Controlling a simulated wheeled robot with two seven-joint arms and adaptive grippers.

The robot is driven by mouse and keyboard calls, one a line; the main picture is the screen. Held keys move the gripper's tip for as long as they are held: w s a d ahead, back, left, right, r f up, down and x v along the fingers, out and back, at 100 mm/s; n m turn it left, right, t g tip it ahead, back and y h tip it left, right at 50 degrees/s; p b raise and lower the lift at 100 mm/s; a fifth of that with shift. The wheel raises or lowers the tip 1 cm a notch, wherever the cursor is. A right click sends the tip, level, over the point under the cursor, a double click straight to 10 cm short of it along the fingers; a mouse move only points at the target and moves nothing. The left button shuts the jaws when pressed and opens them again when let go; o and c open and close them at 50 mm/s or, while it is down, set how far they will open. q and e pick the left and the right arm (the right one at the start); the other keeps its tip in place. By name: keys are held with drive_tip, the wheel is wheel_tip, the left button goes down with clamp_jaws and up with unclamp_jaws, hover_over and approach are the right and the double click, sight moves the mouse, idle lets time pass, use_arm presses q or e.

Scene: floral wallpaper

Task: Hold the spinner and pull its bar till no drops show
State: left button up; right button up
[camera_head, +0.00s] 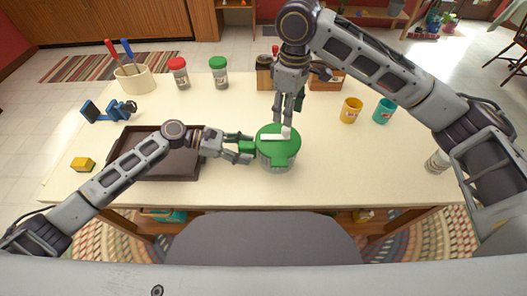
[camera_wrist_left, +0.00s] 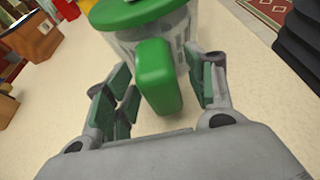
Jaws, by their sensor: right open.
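The spinner (camera_head: 278,157) stands upright on the table, with a green lid, a clear body and a white bar (camera_head: 270,137) across its top. Its green side handle (camera_wrist_left: 158,78) lies between the fingers of my left gripper (camera_wrist_left: 165,95) in the left wrist view, with small gaps on both sides. In the head view my left gripper (camera_head: 243,148) reaches the spinner from the left. My right gripper (camera_head: 288,108) is open, pointing down just above the bar's knob end; I cannot tell if it touches. Drops in the body are too small to make out.
A dark tray (camera_head: 185,170) lies under my left arm. Two spice jars (camera_head: 219,73), a utensil crock (camera_head: 134,79) and a blue object (camera_head: 108,111) stand behind. A yellow mug (camera_head: 351,110) and a teal mug (camera_head: 383,111) stand right.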

use_arm(q)
drive_tip(key=shift+a, duration=0.15)
drive_tip(key=shift+v, duration=5.9)
